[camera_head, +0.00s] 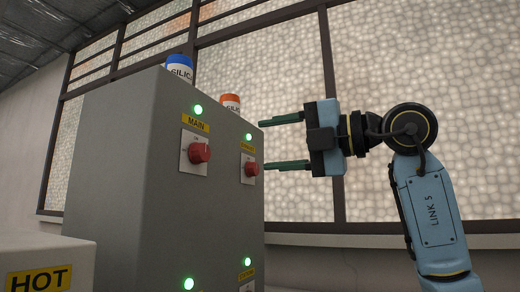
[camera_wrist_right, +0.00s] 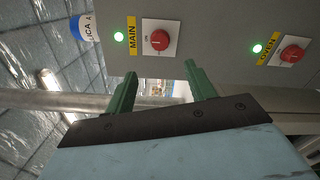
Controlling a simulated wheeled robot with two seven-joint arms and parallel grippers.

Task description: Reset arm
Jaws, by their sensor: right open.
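My right gripper (camera_head: 285,143) is open and empty, its green fingers pointing left toward the right side of a grey cabinet. In the head view its fingertips are close to the cabinet's right edge; I cannot tell whether they touch. In the right wrist view the open fingers (camera_wrist_right: 160,85) show below the panel with nothing between them. Green lights are lit above both. My left gripper is not in view.
A blue-lidded container (camera_head: 180,68) and an orange-lidded one (camera_head: 231,102) stand on top of the cabinet. More green lights and a yellow label show low on the panel. A pale box marked HOT (camera_head: 40,278) is at the lower left. A glazed wall stands behind.

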